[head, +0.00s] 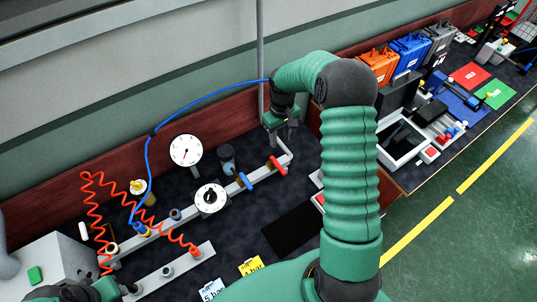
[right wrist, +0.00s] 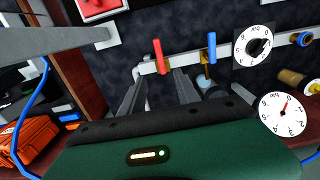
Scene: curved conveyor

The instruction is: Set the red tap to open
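The red tap (head: 278,166) has a red lever that lies across the grey pipe (head: 224,192), near the pipe's right end. It also shows in the right wrist view (right wrist: 158,57). My right gripper (head: 280,132) is above and behind the red tap in the head view. In the right wrist view its two grey fingers (right wrist: 157,78) are apart, with nothing between them; the red lever is ahead of the gap. I see no contact with the lever. My left arm's end (head: 108,289) shows only partly at the bottom left, and its fingers cannot be made out.
A blue tap (head: 245,181) sits left of the red one on the same pipe. A dial (head: 210,198) and a gauge (head: 185,150) stand further left. A blue hose (head: 147,165) and an orange coiled hose (head: 95,215) cross the bench. A black pad (head: 290,229) lies in front.

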